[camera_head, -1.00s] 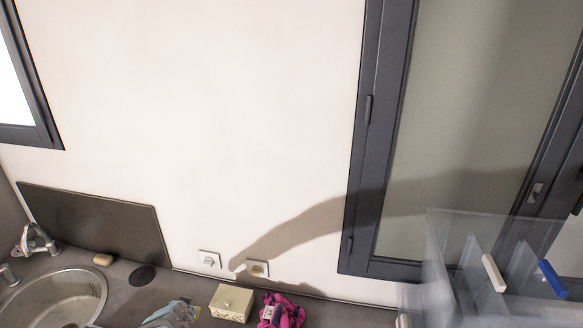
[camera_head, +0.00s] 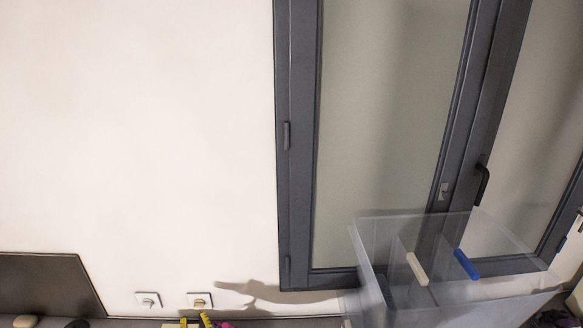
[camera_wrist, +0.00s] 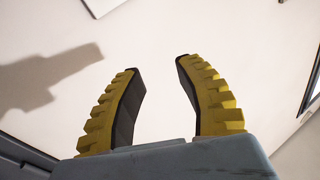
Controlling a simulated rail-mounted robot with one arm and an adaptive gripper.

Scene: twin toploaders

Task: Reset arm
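My gripper (camera_wrist: 157,75) shows in the wrist view with its two yellow, ridged fingers apart and nothing between them. It faces a pale plain surface with a dark shadow on the left. In the head view only the yellow fingertips of my gripper (camera_head: 194,321) show at the bottom edge, in front of the counter below the wall sockets. The rest of my arm is out of that view.
A clear bin (camera_head: 370,265) with dividers, one white-topped and one blue-topped, stands at the lower right. Behind it is a grey-framed window (camera_head: 298,200). A dark panel (camera_head: 45,285) leans at the lower left. Two sockets (camera_head: 148,300) sit low on the wall. The wall's middle is clear.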

